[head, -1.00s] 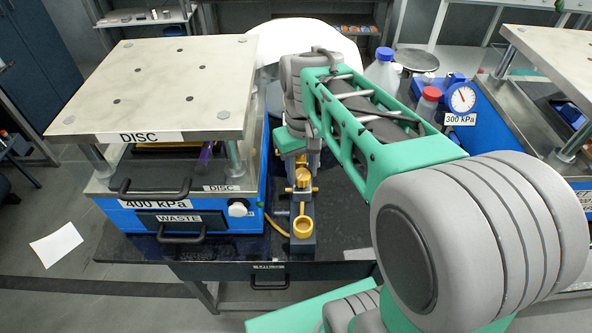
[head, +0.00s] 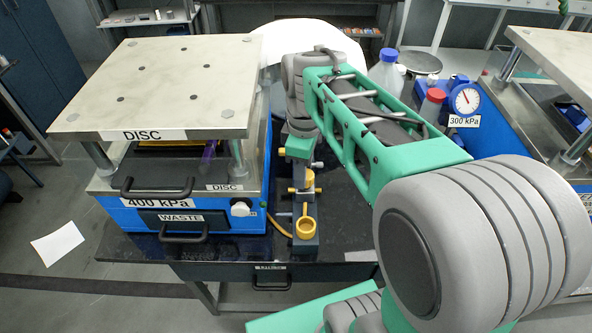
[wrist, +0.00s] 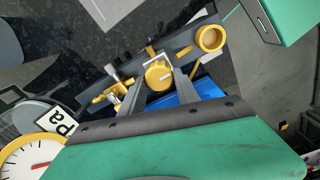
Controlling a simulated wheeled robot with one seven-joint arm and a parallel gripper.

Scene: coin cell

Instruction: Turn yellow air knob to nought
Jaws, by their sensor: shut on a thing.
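The yellow air knob (wrist: 159,75) sits between the two fingers of my gripper (wrist: 160,88) in the wrist view. The fingers are shut on its sides. A pale pointer mark crosses the knob's face, slanting in the picture. The knob is on a dark narrow block that also bears a yellow ring (wrist: 210,38) and yellow side fittings (wrist: 112,94). In the head view my gripper (head: 298,160) hangs over this block, with the yellow ring (head: 305,228) nearer the front. My wrist hides part of the block there, and the scale around the knob is too small to read.
A blue press (head: 190,218) labelled DISC and 400 kPa stands left of the block. A yellow-rimmed gauge (wrist: 30,158) shows in the wrist view. A 300 kPa gauge (head: 466,100) and bottles stand right, beyond my arm.

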